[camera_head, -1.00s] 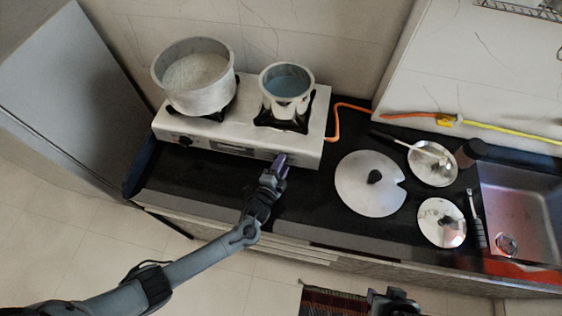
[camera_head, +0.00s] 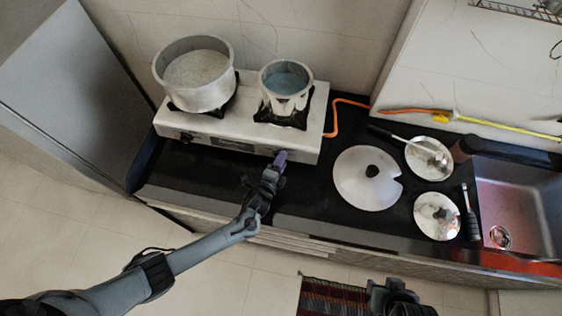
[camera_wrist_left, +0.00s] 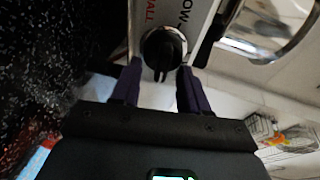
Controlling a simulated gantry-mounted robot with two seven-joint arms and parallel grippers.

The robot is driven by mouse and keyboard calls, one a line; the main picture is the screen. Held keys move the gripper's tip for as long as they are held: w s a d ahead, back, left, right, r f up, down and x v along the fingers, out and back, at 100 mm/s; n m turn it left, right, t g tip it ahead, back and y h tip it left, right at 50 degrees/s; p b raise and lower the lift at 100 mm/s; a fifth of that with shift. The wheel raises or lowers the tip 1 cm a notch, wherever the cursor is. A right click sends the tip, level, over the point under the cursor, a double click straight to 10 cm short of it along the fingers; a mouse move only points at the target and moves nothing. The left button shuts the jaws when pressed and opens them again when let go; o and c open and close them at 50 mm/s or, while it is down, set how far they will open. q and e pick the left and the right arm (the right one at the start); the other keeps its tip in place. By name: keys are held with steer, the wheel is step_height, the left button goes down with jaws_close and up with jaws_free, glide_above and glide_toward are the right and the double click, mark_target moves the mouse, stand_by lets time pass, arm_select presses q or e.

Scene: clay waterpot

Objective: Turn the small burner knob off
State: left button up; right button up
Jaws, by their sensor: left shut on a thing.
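The small burner knob (camera_wrist_left: 163,52) is black and round with a raised grip bar, on the stove's front panel in the left wrist view. Printed letters show beside it. My left gripper (camera_head: 281,159) is at the right part of the stove front in the head view and hides the knob there. In the wrist view its purple fingers (camera_wrist_left: 160,75) stand on either side of the knob, shut on it. The small burner carries a metal pot (camera_head: 286,84) with bluish contents. My right gripper (camera_head: 396,296) is at the bottom edge, its jaws unclear.
The steel stove (camera_head: 228,128) also carries a larger pot (camera_head: 195,78) at left, above another black knob (camera_head: 186,136). An orange hose (camera_head: 335,118) leaves the stove's right side. Lids (camera_head: 360,190) lie on the black counter, left of the sink (camera_head: 525,205).

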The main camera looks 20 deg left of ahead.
arm_select(q)
steer(key=o, duration=1)
steer(key=shift+o, duration=0.2)
steer(key=shift+s, duration=0.1)
steer(key=p+v, duration=0.1)
steer(key=v, duration=0.9)
steer(key=shift+s, duration=0.3)
steer(key=shift+a, duration=0.1)
